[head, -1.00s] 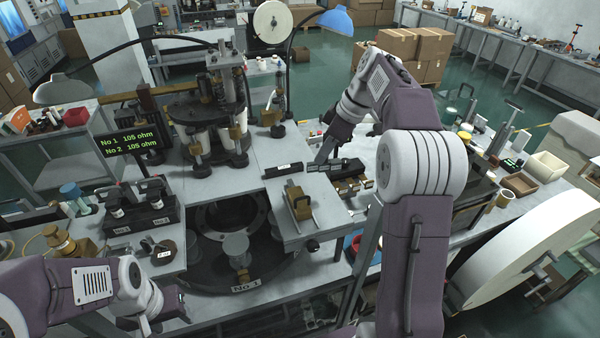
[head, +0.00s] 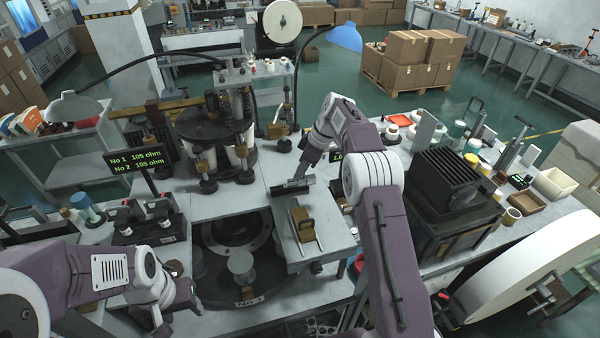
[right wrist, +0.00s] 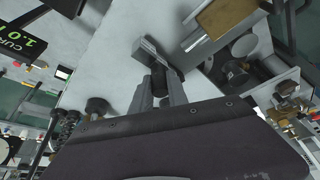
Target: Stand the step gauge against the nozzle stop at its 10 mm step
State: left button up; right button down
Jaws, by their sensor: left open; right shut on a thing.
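My right gripper (head: 297,184) is low over the grey worktop in the head view. In the right wrist view its fingers (right wrist: 159,88) are shut on a grey block, which I take for the step gauge (right wrist: 147,49); its lower part is dark between the fingers. In the head view a dark bar (head: 284,191) lies at the fingertips; I cannot tell it from the gauge there. A brass block (head: 303,222) with two rods, perhaps the nozzle stop, stands nearer me, apart from the gripper. It also shows in the right wrist view (right wrist: 226,14). My left gripper (head: 182,303) is open at lower left.
A round forming station (head: 211,133) stands behind and left. A round well with a pale disc (head: 240,262) is left of the brass block. A black finned unit (head: 452,182) stands right of my right arm. Some bare worktop (head: 232,205) lies left of the gripper.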

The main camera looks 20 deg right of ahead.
jog(key=shift+a, duration=0.2)
jog(key=shift+s, duration=0.2)
jog(key=f+p, duration=0.1)
jog(key=f, duration=0.2)
jog(key=shift+s+f+p, duration=0.2)
jog(key=shift+p, duration=0.15)
jog(key=shift+w+f, duration=0.3)
jog(key=shift+f, duration=0.1)
jog(key=c, duration=1.5)
grip_release()
jog(key=shift+o, duration=1)
jog(key=shift+s+r, duration=0.15)
jog(key=shift+s, duration=0.1)
jog(key=shift+d+r+b, duration=0.1)
jog(key=shift+r+b, duration=0.15)
jog(key=shift+b, duration=0.1)
jog(key=w+b+v, duration=0.1)
jog(key=b+v, duration=0.1)
jog(key=v, duration=0.4)
pick_arm(q)
jog(key=shift+s+r+p, duration=0.15)
jog(key=shift+s+p, duration=0.15)
jog(key=shift+s, duration=0.1)
pick_arm(e)
send_near(301, 180)
jog(key=shift+v, duration=0.75)
jog(key=shift+w+d, duration=0.1)
jog(key=shift+w, duration=0.1)
